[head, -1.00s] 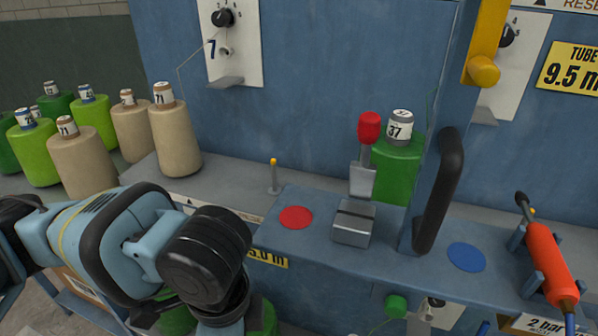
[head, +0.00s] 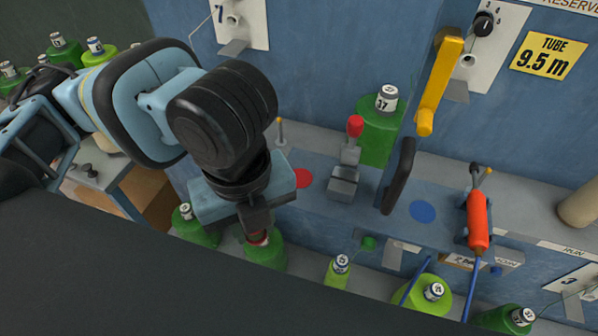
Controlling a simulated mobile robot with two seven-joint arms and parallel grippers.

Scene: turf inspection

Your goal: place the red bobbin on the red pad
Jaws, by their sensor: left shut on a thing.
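The red pad (head: 304,178) is a flat red disc on the blue shelf, partly hidden behind my left gripper. My left gripper (head: 257,231) points down in front of the shelf, left of and below the pad in the picture. The fingers hide much of that top, and I cannot tell whether the bobbin is lifted. My right gripper is not in view.
A grey block with a red-knobbed lever (head: 345,185) stands right of the pad. Beyond it are a black handle (head: 398,177), a blue pad (head: 423,211) and an orange tool (head: 478,220).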

